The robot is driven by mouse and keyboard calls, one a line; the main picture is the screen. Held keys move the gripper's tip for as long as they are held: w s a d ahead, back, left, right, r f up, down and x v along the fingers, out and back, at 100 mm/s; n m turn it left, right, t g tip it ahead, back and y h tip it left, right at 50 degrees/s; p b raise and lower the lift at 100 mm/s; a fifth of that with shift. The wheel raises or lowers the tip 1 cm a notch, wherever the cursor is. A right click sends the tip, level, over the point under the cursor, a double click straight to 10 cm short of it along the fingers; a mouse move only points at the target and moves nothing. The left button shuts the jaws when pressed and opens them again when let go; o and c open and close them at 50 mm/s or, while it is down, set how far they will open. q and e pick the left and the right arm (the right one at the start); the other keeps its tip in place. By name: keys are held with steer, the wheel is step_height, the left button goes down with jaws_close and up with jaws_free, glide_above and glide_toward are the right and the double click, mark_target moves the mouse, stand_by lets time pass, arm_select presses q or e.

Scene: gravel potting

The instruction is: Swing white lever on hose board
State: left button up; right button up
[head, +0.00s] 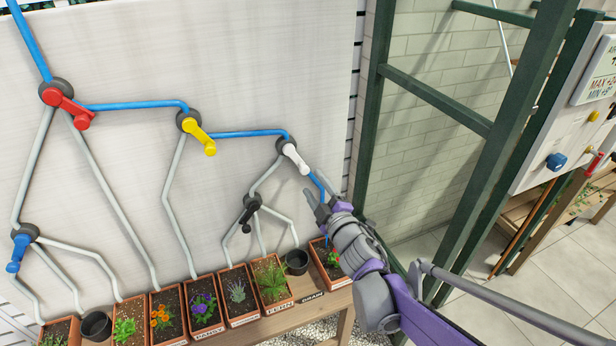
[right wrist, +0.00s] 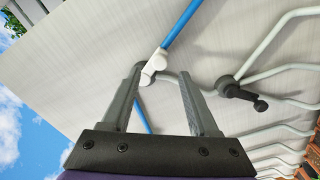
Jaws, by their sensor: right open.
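The white lever (head: 295,157) sits on a dark round hub on the pale hose board (head: 240,70) and points down and to the right. A blue line enters its hub from the left, and another blue stretch runs on from the lever's lower end. My right gripper (head: 322,196) is open, just below and right of the lever. In the right wrist view, the white lever (right wrist: 153,67) shows ahead, around the gap between the open fingertips (right wrist: 158,76). I cannot tell whether they touch it. My left gripper is not in view.
A black lever (head: 250,210) is below, with a yellow lever (head: 199,135), red lever (head: 70,107) and blue lever (head: 17,253) to the left. Potted plants stand on a wooden bench (head: 345,325) below. A green frame (head: 500,150) stands to the right.

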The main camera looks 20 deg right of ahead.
steer(key=s, duration=0.3)
steer(key=shift+s, duration=0.35)
steer(key=s+a+f+m+g+p, duration=0.1)
steer(key=s+f+m+g, duration=0.3)
steer(key=s, duration=0.4)
steer(key=s+a+f+m+g+p, duration=0.1)
steer(key=s+a+f+m+g, duration=0.2)
steer(key=s, duration=0.5)
steer(key=s+a+f+m+g+p, duration=0.1)
steer(key=s+f+m+g+p, duration=0.1)
steer(key=s+f+m+g, duration=0.3)
steer(key=s, duration=0.3)
steer(key=shift+s+a+g+h, duration=0.3)
steer(key=shift+s+a, duration=0.05)
steer(key=shift+a, duration=0.05)
steer(key=shift+f, duration=0.1)
